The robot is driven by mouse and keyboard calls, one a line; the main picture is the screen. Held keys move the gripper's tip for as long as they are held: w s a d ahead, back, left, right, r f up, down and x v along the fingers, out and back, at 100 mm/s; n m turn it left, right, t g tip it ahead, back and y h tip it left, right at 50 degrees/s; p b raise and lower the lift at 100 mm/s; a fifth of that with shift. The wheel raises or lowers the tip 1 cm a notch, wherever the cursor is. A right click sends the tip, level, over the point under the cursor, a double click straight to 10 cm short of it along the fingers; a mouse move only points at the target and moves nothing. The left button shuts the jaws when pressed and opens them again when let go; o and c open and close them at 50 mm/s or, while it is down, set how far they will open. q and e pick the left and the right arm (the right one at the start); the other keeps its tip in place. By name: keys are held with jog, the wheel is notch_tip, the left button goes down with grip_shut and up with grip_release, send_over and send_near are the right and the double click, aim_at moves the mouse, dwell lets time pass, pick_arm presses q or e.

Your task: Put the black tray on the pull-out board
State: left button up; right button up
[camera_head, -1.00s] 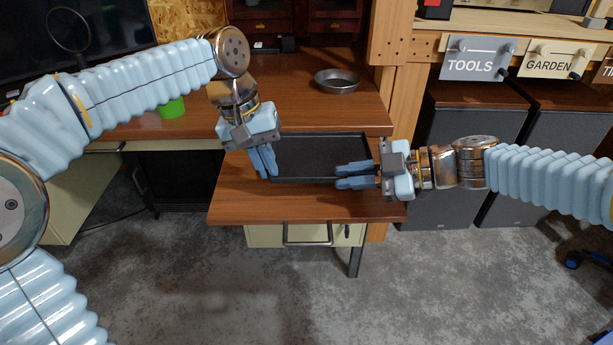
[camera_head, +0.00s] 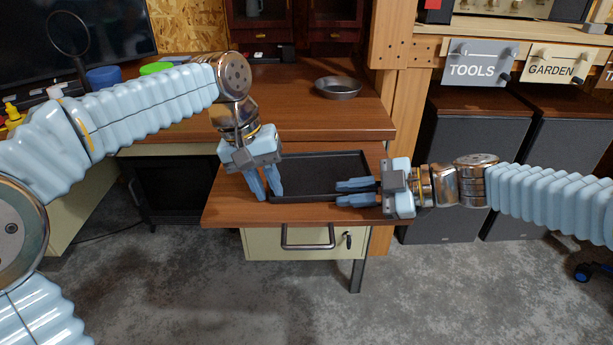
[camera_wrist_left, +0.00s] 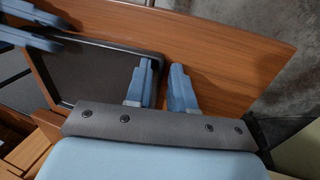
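The black tray (camera_head: 318,172) is a shallow rectangle lying on the wooden pull-out board (camera_head: 300,214), below the desk top. It also shows in the left wrist view (camera_wrist_left: 105,72). My left gripper (camera_head: 264,194) is at the tray's left end, pointing down. In the left wrist view its fingers (camera_wrist_left: 164,75) are apart, one on the tray's side of the rim and one outside over bare board. My right gripper (camera_head: 345,193) reaches in from the right at the tray's right end. Its two fingers are apart with a gap between them; their exact contact with the rim is unclear.
The desk top (camera_head: 290,105) is just behind the board and carries a metal bowl (camera_head: 338,87). A drawer with a handle (camera_head: 307,236) is under the board. A wooden post (camera_head: 385,120) and dark cabinets (camera_head: 455,165) stand at the right. Bare board lies in front of the tray.

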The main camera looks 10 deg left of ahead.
pick_arm(q)
jog(key=shift+a+f, duration=0.15)
jog(key=shift+f, duration=0.05)
pick_arm(e)
notch_tip(320, 180, down, 2)
jog(key=shift+d, duration=0.15)
jog(key=shift+s, duration=0.1)
jog(key=shift+d, duration=0.1)
jog(key=shift+d+r, duration=0.15)
jog(key=shift+d, duration=0.1)
jog(key=shift+c, duration=0.4)
jog(key=shift+o, duration=0.4)
jog(key=v, duration=0.3)
jog(key=r+v, duration=0.1)
jog(key=v, duration=0.2)
jog(key=shift+d+r, duration=0.15)
jog(key=shift+r, duration=0.1)
jog(key=shift+d+r, duration=0.3)
pick_arm(q)
jog(key=v, duration=0.8)
jog(key=shift+r, duration=0.2)
pick_arm(e)
jog(key=shift+r, duration=0.1)
